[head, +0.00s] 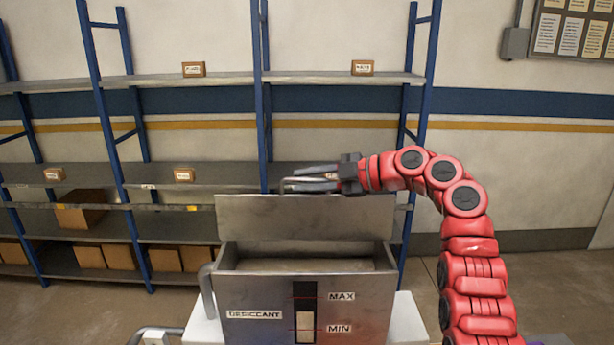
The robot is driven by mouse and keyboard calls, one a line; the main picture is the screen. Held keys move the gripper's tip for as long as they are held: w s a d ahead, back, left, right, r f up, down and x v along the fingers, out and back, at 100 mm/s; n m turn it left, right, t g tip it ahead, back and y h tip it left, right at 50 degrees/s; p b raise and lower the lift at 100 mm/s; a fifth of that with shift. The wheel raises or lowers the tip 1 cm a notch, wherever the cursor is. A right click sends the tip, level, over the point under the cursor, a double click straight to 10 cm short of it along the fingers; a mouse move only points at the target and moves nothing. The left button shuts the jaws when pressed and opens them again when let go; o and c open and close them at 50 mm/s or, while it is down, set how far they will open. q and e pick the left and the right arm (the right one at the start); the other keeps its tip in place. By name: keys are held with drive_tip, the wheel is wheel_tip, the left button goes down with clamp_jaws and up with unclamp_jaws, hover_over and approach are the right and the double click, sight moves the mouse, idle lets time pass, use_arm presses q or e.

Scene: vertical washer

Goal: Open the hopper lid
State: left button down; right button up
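The grey metal hopper (253,290) stands in the lower middle of the head view, labelled DESICCANT, with MAX and MIN marks beside a dark level window. Its lid (305,220) stands raised at the back, so the top opening shows a pale inside. A handle bar (290,182) is at the lid's upper edge. My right gripper (308,178) is at this handle, with its fingers pointing left. The fingers overlap the handle, and I cannot tell whether they grip it. My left gripper is not in view.
Blue-framed shelves (190,165) with cardboard boxes (80,212) stand behind the hopper. A white base (405,320) shows under the hopper. A notice board (575,30) hangs on the wall at the upper right. The floor right of my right arm looks open.

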drive_tip(key=shift+c, duration=0.2)
clamp_jaws()
drive_tip(key=shift+f, duration=0.1)
idle(1.1)
